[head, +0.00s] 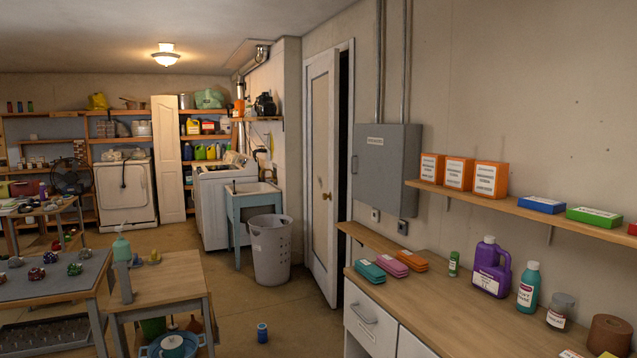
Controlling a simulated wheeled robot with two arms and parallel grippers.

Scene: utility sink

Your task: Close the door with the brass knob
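The white door (320,150) stands in the right-hand wall, left of the grey electrical box. Its brass knob (327,196) shows near the right side of the panel. The door is ajar: a dark gap shows between its right edge and the white door frame (351,75). Neither of my grippers is in view.
A wooden counter (440,290) with bottles and sponges runs along the right wall. A white laundry basket (270,250) stands left of the door. A blue can (262,333) is on the floor. Tables stand at left; open floor (290,300) lies between them and the counter.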

